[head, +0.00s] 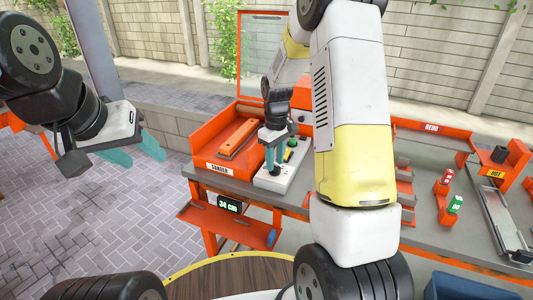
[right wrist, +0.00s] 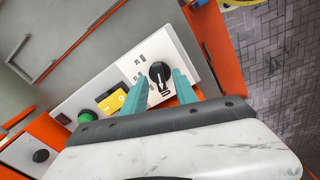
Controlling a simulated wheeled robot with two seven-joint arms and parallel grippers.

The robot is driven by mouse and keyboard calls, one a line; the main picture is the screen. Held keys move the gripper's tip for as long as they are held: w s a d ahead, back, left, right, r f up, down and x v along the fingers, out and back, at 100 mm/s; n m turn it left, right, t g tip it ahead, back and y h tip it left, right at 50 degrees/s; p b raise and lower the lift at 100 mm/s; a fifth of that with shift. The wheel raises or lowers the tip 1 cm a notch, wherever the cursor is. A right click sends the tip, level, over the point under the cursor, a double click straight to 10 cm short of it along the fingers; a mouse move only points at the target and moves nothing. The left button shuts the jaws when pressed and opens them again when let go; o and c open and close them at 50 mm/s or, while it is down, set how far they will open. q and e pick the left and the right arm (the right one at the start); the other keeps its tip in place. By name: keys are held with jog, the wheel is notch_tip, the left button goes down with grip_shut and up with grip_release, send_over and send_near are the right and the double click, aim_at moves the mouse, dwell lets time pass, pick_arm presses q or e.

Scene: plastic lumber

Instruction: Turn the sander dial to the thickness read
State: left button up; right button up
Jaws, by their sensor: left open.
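The sander panel (head: 262,181) is a white plate on the bench beside the orange sander bay, which has a SANDER label (head: 219,168). In the right wrist view, the black dial (right wrist: 160,72) sits on this panel. My right gripper (right wrist: 162,76) points down at the dial, with a teal finger on each side and visible gaps; I cannot tell how high the tips are. It also shows in the head view (head: 275,170), where it hides the dial. A small display (head: 229,204) reads 34 cm. My left gripper (head: 142,150) is open and empty, left of the bench.
An orange block (head: 238,138) lies in the bay. My right arm covers the middle.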

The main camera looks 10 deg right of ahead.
jog(key=shift+f, duration=0.7)
grip_shut()
jog(key=shift+m, duration=0.3)
jog(key=m, duration=0.3)
jog(key=shift+m, duration=2.6)
